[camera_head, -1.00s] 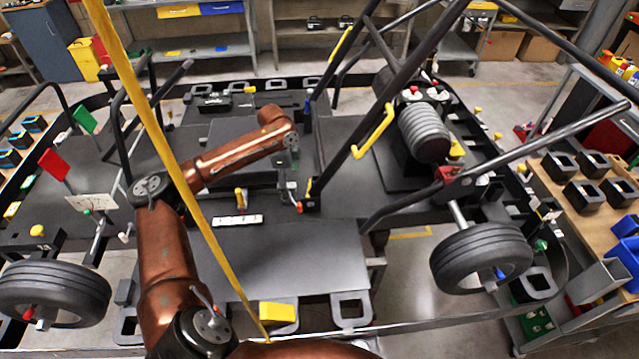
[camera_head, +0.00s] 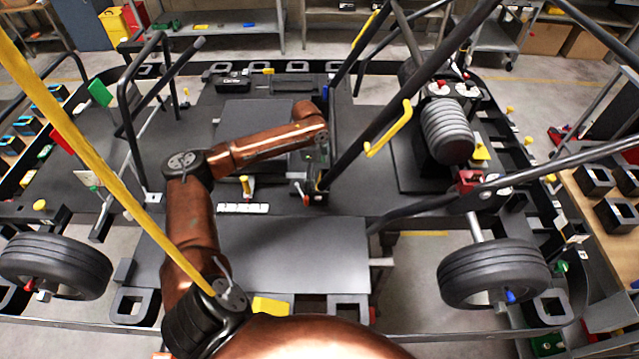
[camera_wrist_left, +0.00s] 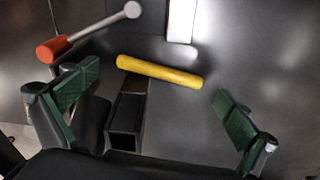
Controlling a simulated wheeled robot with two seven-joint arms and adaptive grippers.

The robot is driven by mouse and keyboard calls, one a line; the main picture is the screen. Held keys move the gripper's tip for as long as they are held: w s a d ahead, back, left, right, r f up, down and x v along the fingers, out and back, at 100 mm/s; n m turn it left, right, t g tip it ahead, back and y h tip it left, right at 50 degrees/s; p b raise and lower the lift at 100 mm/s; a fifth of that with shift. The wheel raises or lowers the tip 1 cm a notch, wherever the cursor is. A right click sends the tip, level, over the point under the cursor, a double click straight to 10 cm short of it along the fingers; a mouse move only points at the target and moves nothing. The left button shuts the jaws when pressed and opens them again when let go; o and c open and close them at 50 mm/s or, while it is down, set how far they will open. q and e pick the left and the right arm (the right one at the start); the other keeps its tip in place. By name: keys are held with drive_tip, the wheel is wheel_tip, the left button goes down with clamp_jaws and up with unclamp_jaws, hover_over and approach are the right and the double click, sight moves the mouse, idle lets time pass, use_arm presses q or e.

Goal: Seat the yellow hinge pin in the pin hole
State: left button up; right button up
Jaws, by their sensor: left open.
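The yellow hinge pin (camera_wrist_left: 160,72) is a plain rod in the left wrist view. It lies across the picture, ahead of and between the spread fingers, apart from both. A black hollow block (camera_wrist_left: 127,118) with a square opening is just below it; I cannot tell whether they touch or whether this is the pin hole. My left gripper (camera_wrist_left: 160,108) is open and empty, with green finger pads. In the head view my left arm (camera_head: 195,225) reaches over the kart, and its gripper is small and partly hidden by dark bars. My right gripper is not in view.
A lever with an orange knob (camera_wrist_left: 52,50) stands left of the pin in the wrist view. A white strip (camera_head: 243,208) lies on the kart floor with a small yellow peg (camera_head: 246,186) behind it. Dark frame bars (camera_head: 400,100) cross right of my arm.

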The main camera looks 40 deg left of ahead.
use_arm(q)
drive_tip(key=shift+d+f, duration=0.1)
drive_tip(key=shift+f, duration=0.65)
drive_tip(key=c, duration=1.3)
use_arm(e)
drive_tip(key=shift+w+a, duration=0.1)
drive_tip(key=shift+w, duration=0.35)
use_arm(q)
drive_tip(key=shift+o, duration=0.2)
